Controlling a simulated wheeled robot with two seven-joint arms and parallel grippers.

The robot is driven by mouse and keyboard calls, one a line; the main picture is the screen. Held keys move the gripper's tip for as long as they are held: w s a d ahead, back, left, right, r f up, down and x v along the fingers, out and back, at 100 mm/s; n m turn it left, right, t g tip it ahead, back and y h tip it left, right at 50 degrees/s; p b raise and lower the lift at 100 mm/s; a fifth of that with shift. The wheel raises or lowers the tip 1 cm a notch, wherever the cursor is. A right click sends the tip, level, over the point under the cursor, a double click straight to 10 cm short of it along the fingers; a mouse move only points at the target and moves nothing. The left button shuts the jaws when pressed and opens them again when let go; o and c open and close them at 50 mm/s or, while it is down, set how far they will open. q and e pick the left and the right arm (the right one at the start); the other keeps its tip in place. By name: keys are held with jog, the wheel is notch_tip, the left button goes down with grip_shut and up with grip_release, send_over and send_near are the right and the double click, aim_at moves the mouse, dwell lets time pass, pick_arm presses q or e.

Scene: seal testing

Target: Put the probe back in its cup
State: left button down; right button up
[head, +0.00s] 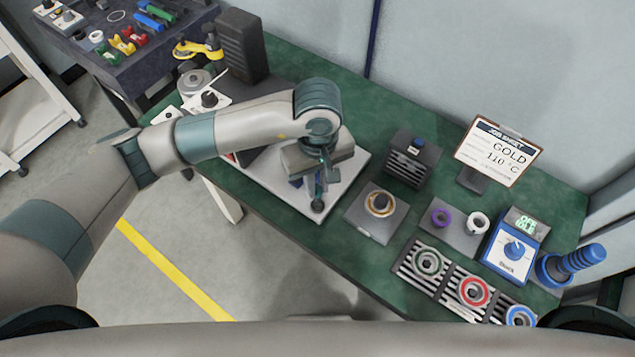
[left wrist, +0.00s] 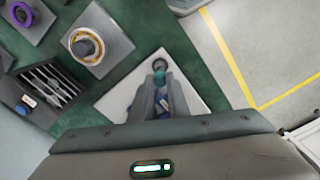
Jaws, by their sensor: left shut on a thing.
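My left gripper (head: 317,190) points down over the near corner of a white plate (head: 343,188) on the green bench. It is shut on a small dark teal, round-ended thing, which also shows between the fingers in the left wrist view (left wrist: 160,77). This could be the probe, but the fingers hide most of it. A dark ring (left wrist: 159,57), perhaps the cup's rim, shows just beyond it near the plate's corner. I cannot tell whether the held thing touches the ring. Blue parts show by the fingers. My right gripper is not in view.
Right of the plate are a grey block with a ringed knob (head: 379,204), a slotted dark box (head: 411,157), a rack of colored rings (head: 428,260), a blue meter (head: 510,253) and a blue ribbed handle (head: 583,259). A job sign (head: 497,150) stands behind. A dark upright block (head: 241,45) stands back left.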

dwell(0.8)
pick_arm(q)
jog(key=shift+b, duration=0.3)
jog(key=shift+f+b, duration=1.2)
jog(key=shift+b, duration=0.2)
jog(key=shift+f+b, duration=0.6)
jog(key=shift+b, duration=0.45)
dwell(0.4)
jog(key=c, duration=1.6)
grip_release()
jog(key=shift+r, duration=0.1)
jog(key=shift+r+p, duration=0.9)
jog(key=shift+r, duration=3.05)
